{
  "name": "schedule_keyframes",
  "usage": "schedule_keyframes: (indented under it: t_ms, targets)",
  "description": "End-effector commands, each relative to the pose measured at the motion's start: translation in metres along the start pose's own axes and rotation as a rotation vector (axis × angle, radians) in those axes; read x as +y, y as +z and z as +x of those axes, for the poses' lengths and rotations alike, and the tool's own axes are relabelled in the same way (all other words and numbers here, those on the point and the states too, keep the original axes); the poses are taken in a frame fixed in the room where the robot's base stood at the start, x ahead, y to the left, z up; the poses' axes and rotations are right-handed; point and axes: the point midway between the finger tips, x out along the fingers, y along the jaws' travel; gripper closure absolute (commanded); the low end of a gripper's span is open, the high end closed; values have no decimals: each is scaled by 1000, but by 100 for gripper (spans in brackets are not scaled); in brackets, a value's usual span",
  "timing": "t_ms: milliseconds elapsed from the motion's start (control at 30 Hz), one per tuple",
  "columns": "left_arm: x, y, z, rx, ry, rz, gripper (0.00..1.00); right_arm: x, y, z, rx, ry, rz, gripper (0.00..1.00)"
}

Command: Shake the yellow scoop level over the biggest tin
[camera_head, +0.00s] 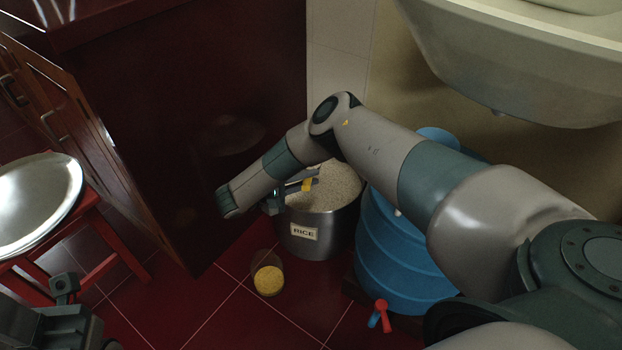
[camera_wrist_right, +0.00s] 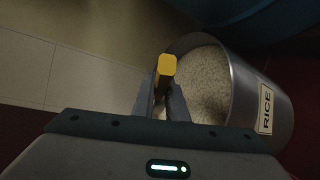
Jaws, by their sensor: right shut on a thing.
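The biggest tin in view is a round metal tin labelled RICE (camera_head: 298,233), standing on the floor and filled nearly to the rim with pale grain. It also shows in the right wrist view (camera_wrist_right: 243,92). My right gripper (camera_head: 300,184) is shut on the yellow scoop (camera_head: 308,185), over the tin's left side in the head view. In the right wrist view, a yellow end of the scoop (camera_wrist_right: 166,66) shows between the fingers; the rest is hidden, so its contents and level cannot be told. My left gripper (camera_head: 64,288) is at the lower left, away from the tin.
A blue ribbed barrel (camera_head: 385,255) with a red tap (camera_head: 381,308) stands close right. A dark red cabinet is left, a red stool (camera_head: 105,222) with a metal tray (camera_head: 40,190) far left.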

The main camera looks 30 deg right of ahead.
Motion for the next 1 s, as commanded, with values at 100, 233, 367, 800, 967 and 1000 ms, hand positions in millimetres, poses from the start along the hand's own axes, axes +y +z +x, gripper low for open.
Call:
schedule_keyframes:
  t_ms: [100, 233, 367, 800, 967, 1000]
  targets:
    - [0, 1, 0, -8, 10, 1, 69, 1, 2, 1, 0, 1, 1, 100]
    - [0, 1, 10, -6, 9, 1, 69, 4, 8, 8, -1, 1, 0, 100]
    - [0, 1, 20, -4, 8, 1, 69, 5, 17, 18, -1, 2, 0, 100]
    - [0, 0, 23, -2, 7, 1, 69, 2, 21, 26, 0, 0, 1, 100]
    - [0, 0, 18, -2, 7, 1, 69, 0, 15, 20, 2, 1, 2, 100]
    - [0, 0, 16, -2, 7, 1, 69, -1, 13, 17, 2, 1, 2, 100]
